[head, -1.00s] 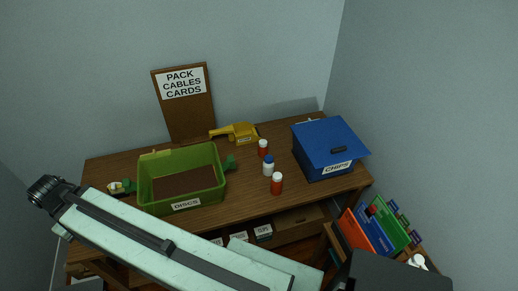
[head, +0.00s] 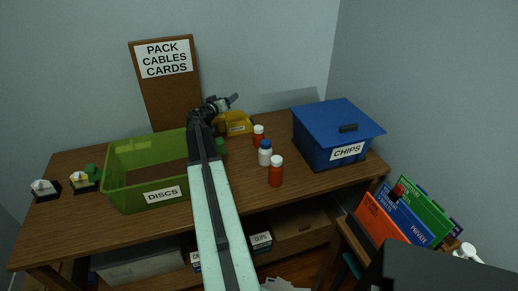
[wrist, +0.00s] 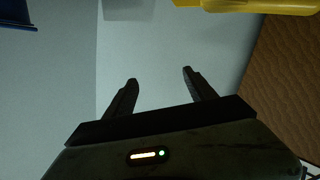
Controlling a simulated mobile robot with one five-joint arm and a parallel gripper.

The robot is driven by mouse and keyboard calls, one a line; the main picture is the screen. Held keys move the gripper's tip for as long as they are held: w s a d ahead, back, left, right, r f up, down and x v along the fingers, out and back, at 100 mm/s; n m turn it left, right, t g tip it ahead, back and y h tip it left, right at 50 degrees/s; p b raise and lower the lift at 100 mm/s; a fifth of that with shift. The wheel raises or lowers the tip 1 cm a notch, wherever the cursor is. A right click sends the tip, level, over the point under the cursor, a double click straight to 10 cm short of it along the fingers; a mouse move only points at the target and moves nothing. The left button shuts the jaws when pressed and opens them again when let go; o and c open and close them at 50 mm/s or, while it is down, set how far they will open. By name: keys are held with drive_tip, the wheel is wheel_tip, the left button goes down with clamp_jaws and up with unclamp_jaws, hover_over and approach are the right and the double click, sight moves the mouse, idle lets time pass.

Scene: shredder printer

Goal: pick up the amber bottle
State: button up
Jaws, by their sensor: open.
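Two amber-red bottles with white caps stand upright on the wooden table in the head view. One amber bottle (head: 276,174) is nearer the front edge, and the other amber bottle (head: 258,138) is farther back. A white bottle with a blue cap (head: 265,155) stands between them. My gripper (head: 226,102) is above the back of the table, left of the bottles and near the yellow object. In the wrist view my gripper (wrist: 159,80) has its two fingers apart with nothing between them. No bottle shows in the wrist view.
A green DISCS bin (head: 122,190) stands left of my arm, and a blue CHIPS box (head: 335,130) stands right of the bottles. A yellow object (head: 238,124) lies behind the bottles. A sign board (head: 170,100) stands at the back. The tabletop before the front bottle is clear.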

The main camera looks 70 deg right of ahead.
drive_tip(key=s+d+f+m+g, duration=0.2)
drive_tip(key=s+d, duration=0.1)
drive_tip(key=s, duration=0.5)
drive_tip(key=m+y, duration=0.2)
hover_over(259, 127)
drive_tip(key=w, duration=0.2)
drive_tip(key=f, duration=0.3)
drive_tip(key=shift+a+f+b, duration=0.15)
drive_tip(key=shift+a+b, duration=0.2)
drive_tip(key=shift+b, duration=0.05)
drive_tip(key=shift+m+y, duration=0.9)
drive_tip(key=a+f, duration=0.1)
drive_tip(key=s+a+f, duration=0.1)
drive_tip(key=f, duration=0.1)
drive_tip(key=a+f, duration=0.1)
drive_tip(key=shift+s+a+f, duration=0.15)
drive_tip(key=shift+s+a, duration=0.15)
drive_tip(key=shift+s, duration=0.05)
drive_tip(key=shift+d+f+b, duration=0.2)
drive_tip(key=shift+f+b, duration=0.05)
drive_tip(key=shift+b, duration=0.05)
drive_tip(key=shift+b+x, duration=0.5)
drive_tip(key=shift+x, duration=0.65)
drive_tip(key=b+x, duration=0.1)
drive_tip(key=x, duration=0.1)
drive_tip(key=b+x, duration=0.2)
drive_tip(key=shift+w+d+f, duration=0.2)
drive_tip(key=shift+f, duration=0.35)
drive_tip(key=shift+d, duration=0.25)
drive_tip(key=shift+a+r, duration=0.1)
